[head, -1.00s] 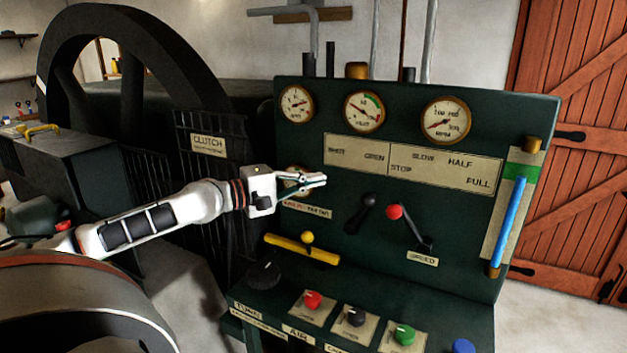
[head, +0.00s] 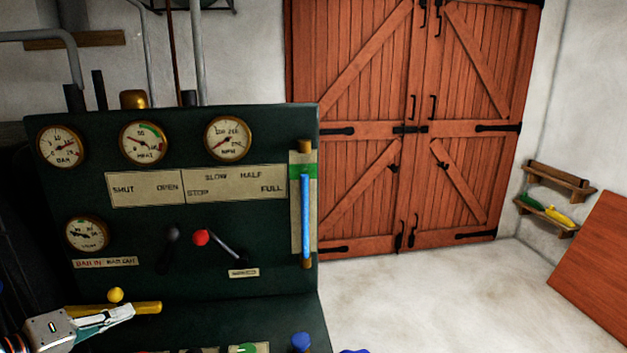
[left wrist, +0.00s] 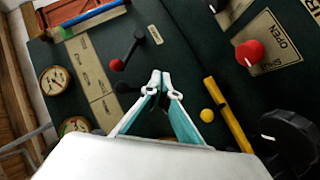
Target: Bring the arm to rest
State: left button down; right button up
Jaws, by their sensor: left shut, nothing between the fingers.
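My left gripper (head: 125,312) is at the lower left of the head view, in front of the green control panel (head: 150,275). Its fingers are shut with nothing between them. It overlaps the yellow bar (head: 148,307) with the yellow knob (head: 115,295) in that view. In the left wrist view the closed fingertips (left wrist: 160,78) point at the panel. The yellow bar (left wrist: 226,112) and yellow knob (left wrist: 207,115) are to their right there, apart from the fingers. The red-knobbed lever (left wrist: 117,65) is to their left. My right gripper is not in view.
The panel carries several round gauges (head: 228,138), a red-knobbed speed lever (head: 201,237) and a blue sight tube (head: 305,218). Clear floor (head: 420,295) lies right, before wooden doors (head: 365,100).

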pick_arm(q)
jog(key=s+d+f+m+g+y, duration=0.25)
jog(key=s+f+m, duration=0.2)
jog(key=f, duration=0.45)
jog(key=s+d+f+m+g+y, duration=0.1)
jog(key=s+d+f+m, duration=0.3)
jog(key=s+f, duration=0.3)
jog(key=s+d+f+m+g+y, duration=0.1)
jog(key=s+f+m+g+y, duration=0.15)
jog(key=s+m+y, duration=0.45)
jog(key=d+f+n+t+h, duration=0.3)
jog(key=d+f+h, duration=0.5)
jog(key=d+f, duration=0.5)
jog(key=d+n, duration=0.1)
jog(key=d, duration=0.1)
jog(key=shift+w+d+f+t, duration=0.3)
jog(key=shift+w+f+t, duration=0.1)
